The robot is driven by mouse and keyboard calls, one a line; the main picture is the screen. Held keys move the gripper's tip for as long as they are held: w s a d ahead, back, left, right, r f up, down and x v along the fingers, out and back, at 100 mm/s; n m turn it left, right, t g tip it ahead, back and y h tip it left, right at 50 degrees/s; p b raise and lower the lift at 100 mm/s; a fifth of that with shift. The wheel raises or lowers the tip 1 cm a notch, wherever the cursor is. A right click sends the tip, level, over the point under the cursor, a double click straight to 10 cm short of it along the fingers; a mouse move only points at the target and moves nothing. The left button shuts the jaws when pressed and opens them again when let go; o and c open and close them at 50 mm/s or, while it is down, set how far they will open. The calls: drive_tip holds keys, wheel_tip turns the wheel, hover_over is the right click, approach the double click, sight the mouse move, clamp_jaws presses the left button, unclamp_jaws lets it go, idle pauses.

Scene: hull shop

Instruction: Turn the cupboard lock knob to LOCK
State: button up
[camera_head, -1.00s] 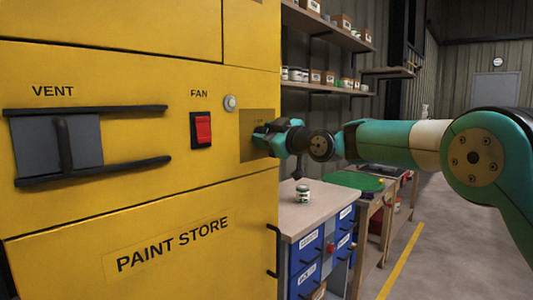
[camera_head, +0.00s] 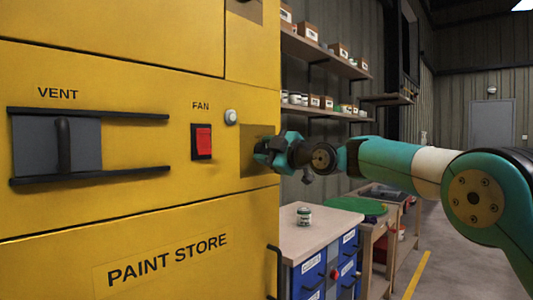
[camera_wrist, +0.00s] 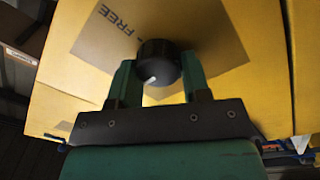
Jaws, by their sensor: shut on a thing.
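The cupboard lock knob (camera_wrist: 157,56) is round and black, with a short white mark on its lower part in the wrist view. It sits on a brownish label plate (camera_wrist: 215,45) whose visible word reads FREE, tilted in this view. My gripper (camera_wrist: 158,68) is shut on the knob, one green finger on each side. In the head view my gripper (camera_head: 262,153) reaches the right edge of the yellow cupboard (camera_head: 120,215) at the plate and hides the knob. I cannot see the word LOCK.
Left of the plate are a red FAN switch (camera_head: 203,141), a round grey button (camera_head: 231,117) and a VENT slide (camera_head: 60,145) between black rails. Below my arm a bench (camera_head: 285,222) holds a small tin (camera_head: 304,216). Shelves with boxes (camera_head: 340,50) stand behind.

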drive_tip(key=o, duration=0.9)
drive_tip(key=b+v, duration=0.4)
drive_tip(key=v, duration=1.3)
drive_tip(key=shift+s+d+f, duration=0.1)
drive_tip(key=shift+d+f, duration=0.05)
drive_tip(key=s+f+m+g+h, duration=0.6)
drive_tip(key=s+f+m, duration=0.2)
drive_tip(key=s+f, duration=0.8)
drive_tip(key=s+d+f+m+g+h, duration=0.25)
drive_tip(key=s+f, duration=0.25)
drive_tip(key=s, duration=0.5)
drive_tip(key=s+d+f+m+g+h, duration=0.2)
drive_tip(key=s+d+f+m+g, duration=0.15)
drive_tip(key=s+f, duration=0.4)
drive_tip(key=shift+m+t, duration=0.3)
drive_tip(key=shift+m, duration=0.1)
drive_tip(key=r+p, duration=0.8)
drive_tip(key=s+r+p, duration=0.1)
drive_tip(key=r+p, duration=0.7)
drive_tip(key=r, duration=0.1)
drive_tip(key=d+r+p, duration=0.1)
drive_tip(key=r+p, duration=0.7)
drive_tip(key=r, duration=0.1)
drive_tip(key=shift+s, duration=0.4)
